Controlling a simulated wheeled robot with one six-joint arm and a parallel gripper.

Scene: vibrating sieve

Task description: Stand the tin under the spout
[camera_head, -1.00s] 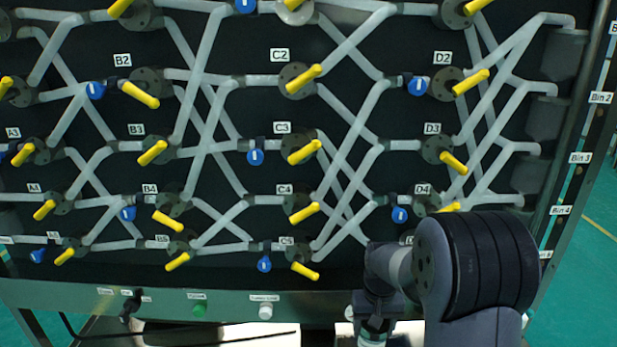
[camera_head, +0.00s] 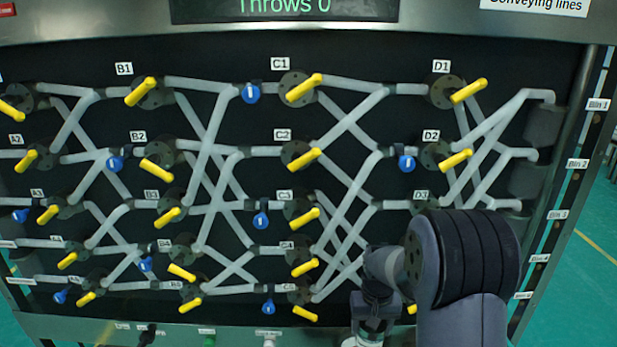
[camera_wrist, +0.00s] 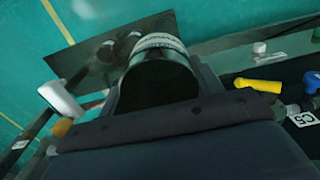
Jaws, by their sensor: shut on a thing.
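In the wrist view my gripper (camera_wrist: 158,86) has a dark finger on each side of a dark, glossy round tin (camera_wrist: 160,68). It is shut on the tin, which has a pale lettered band at its far end. The gripper's wide dark body hides the near part of the tin. In the head view my arm covers the lower right of the board; the gripper and tin do not show there. I cannot make out the spout in either view.
A board of grey pipes (camera_head: 210,120) with yellow handles (camera_head: 303,88) and blue knobs (camera_head: 251,93) fills the head view. A display (camera_head: 285,8) reads "Throws 0". The wrist view shows a dark plate (camera_wrist: 120,48) and a white object (camera_wrist: 62,99) at left. Green floor (camera_wrist: 35,30) lies beyond.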

